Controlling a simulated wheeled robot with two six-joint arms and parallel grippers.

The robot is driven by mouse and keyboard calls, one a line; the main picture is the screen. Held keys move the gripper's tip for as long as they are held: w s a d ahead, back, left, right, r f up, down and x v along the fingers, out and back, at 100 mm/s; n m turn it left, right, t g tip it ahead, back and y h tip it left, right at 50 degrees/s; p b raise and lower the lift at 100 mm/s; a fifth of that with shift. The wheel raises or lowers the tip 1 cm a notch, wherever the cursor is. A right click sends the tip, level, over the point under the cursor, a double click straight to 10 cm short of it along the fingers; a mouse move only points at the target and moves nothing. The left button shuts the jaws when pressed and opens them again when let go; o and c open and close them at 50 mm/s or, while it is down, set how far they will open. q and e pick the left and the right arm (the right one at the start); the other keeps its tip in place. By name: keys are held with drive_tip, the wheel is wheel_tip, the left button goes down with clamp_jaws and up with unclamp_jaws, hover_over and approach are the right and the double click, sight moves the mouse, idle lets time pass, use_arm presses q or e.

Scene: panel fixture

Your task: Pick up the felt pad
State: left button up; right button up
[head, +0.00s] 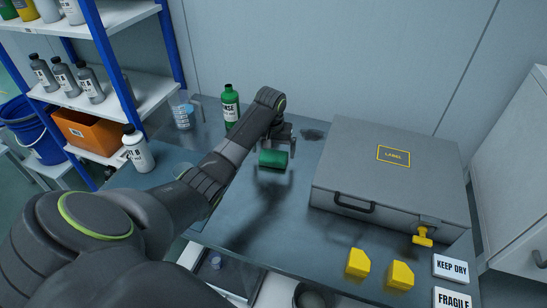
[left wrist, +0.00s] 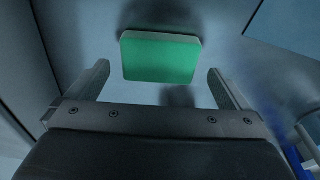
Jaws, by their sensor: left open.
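The green felt pad (head: 273,158) is a small block with rounded corners on the grey bench top, left of the grey case. In the left wrist view the pad (left wrist: 160,58) lies ahead of the fingertips, centred between them. My left gripper (head: 279,142) is just behind the pad in the head view, pointing down. In the left wrist view my left gripper (left wrist: 160,82) is open and empty, with a finger on each side and clear space to the pad. My right gripper is not in view.
A green bottle (head: 230,106) and a clear beaker (head: 182,112) stand left of my left gripper. The grey case (head: 340,160) fills the right of the bench. Two yellow blocks (head: 357,262) (head: 400,275) sit at the front. The bench between is clear.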

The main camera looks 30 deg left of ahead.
sight(273, 156)
use_arm(q)
drive_tip(key=shift+w+f, duration=0.1)
drive_tip(key=shift+f, duration=1.3)
drive_tip(key=c, duration=0.9)
drive_tip(key=shift+r, duration=0.1)
wheel_tip(273, 156, up, 10)
drive_tip(key=shift+b, duration=0.3)
drive_tip(key=o, duration=0.3)
drive_tip(key=shift+c, duration=1.1)
